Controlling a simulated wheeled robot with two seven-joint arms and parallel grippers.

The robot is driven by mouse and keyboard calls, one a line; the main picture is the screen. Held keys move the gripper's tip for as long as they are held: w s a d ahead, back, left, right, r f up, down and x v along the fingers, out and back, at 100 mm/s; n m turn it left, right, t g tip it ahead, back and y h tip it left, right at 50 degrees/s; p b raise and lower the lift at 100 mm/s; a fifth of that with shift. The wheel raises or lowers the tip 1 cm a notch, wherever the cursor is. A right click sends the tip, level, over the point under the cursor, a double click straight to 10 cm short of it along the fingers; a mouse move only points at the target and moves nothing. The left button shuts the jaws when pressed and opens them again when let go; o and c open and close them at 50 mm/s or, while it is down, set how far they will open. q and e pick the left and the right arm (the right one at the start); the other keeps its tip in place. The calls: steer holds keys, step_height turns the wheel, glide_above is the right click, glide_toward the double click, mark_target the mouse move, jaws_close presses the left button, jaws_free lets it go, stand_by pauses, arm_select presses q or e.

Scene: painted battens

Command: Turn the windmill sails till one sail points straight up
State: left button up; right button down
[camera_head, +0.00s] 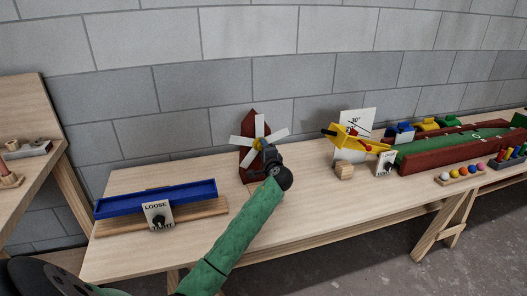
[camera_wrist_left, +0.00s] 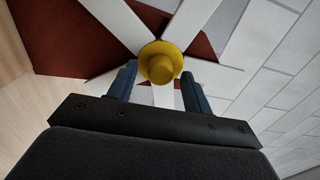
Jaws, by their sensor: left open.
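The windmill has a dark red body (camera_head: 246,160) and stands on the bench near the wall. Its white sails (camera_head: 259,126) radiate from a yellow hub; in the head view one sail points nearly straight up. The yellow hub (camera_wrist_left: 161,62) shows large in the left wrist view, with several white sails around it. My left gripper (camera_head: 264,150) is at the front of the windmill, partly hiding the lower sails. In the left wrist view its two blue fingers (camera_wrist_left: 160,88) are apart, one on each side of a white sail just below the hub. Contact cannot be told. My right gripper is not seen.
A blue trough (camera_head: 160,197) with a "LOOSE" sign stands on the bench at left. To the right are a yellow device (camera_head: 358,139) by a white angle board, a wooden block (camera_head: 345,171) and a green-and-red track (camera_head: 455,143). Bare bench top lies between trough and windmill.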

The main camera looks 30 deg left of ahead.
arm_select(q)
steer(key=v, duration=0.7)
steer(key=shift+s+d+b, duration=0.2)
steer(key=shift+s+b, duration=0.05)
steer(key=shift+b, duration=0.2)
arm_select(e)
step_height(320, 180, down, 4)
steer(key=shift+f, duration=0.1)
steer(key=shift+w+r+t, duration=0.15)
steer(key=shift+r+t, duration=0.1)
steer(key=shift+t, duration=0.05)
arm_select(q)
steer(key=shift+f, duration=0.1)
